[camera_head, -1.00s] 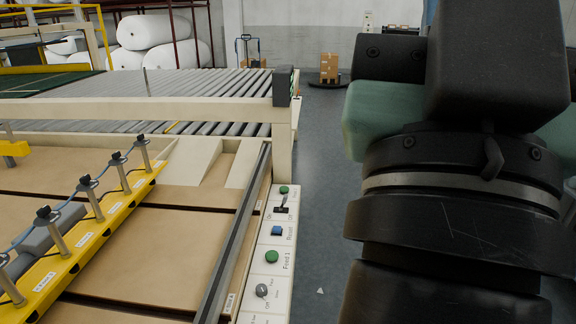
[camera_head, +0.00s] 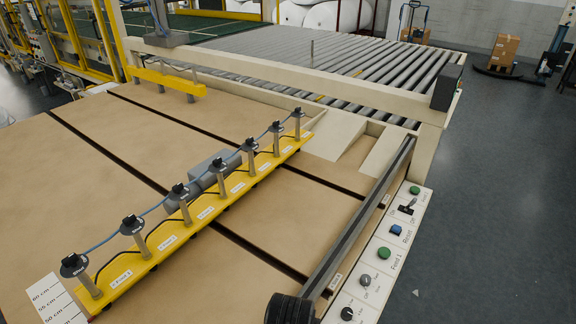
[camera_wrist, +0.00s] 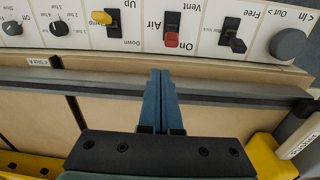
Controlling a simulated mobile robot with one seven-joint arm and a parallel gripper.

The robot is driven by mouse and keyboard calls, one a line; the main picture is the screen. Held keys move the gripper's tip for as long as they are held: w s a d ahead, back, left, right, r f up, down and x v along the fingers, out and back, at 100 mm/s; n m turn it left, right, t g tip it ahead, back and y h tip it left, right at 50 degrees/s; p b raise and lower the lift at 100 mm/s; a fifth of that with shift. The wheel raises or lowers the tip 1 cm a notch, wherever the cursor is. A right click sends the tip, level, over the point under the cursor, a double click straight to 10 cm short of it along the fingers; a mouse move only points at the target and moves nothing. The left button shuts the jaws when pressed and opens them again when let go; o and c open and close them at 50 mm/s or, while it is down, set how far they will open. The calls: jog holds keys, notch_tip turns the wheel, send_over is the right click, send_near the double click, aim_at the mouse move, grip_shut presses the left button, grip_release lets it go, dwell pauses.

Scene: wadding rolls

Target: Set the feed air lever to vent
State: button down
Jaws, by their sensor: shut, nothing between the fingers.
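In the wrist view, the feed air lever (camera_wrist: 172,40) is a red-tipped toggle in a dark slot, beside the word "Air". Its red tip lies at the "On" end of the slot; "Vent" is printed at the opposite end. My gripper (camera_wrist: 160,74) has blue fingers pressed together with nothing between them. The fingertips are below the lever in the picture, apart from it, over the dark rail in front of the panel. I cannot make out the air lever in the head view.
The wrist view shows a yellow-tipped clamp lever (camera_wrist: 102,17) left of the air lever, a black toggle (camera_wrist: 233,42) and a grey knob (camera_wrist: 289,44) to the right. A dark rail (camera_wrist: 90,87) runs along the panel. The head view shows the yellow nozzle bar (camera_head: 200,212).

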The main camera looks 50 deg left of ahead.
jog(key=shift+s+d+f+n, duration=0.15)
jog(key=shift+s+f+n, duration=0.15)
jog(key=shift+s, duration=0.3)
notch_tip(320, 180, down, 10)
dwell(0.6)
jog(key=shift+w+d+r+g+y+p, duration=0.15)
jog(key=shift+d+r+g+y+p, duration=0.25)
jog(key=shift+d+y+p, duration=0.25)
jog(key=shift+w+d+y, duration=0.15)
jog(key=shift+d+y, duration=0.15)
jog(key=shift+y, duration=0.35)
jog(key=d+y+b, duration=0.1)
jog(key=y, duration=0.1)
jog(key=d+g+y+b, duration=0.1)
jog(key=shift+w+d+y, duration=0.25)
jog(key=shift+w+y, duration=0.05)
jog(key=shift+y, duration=0.1)
jog(key=shift+d, duration=0.3)
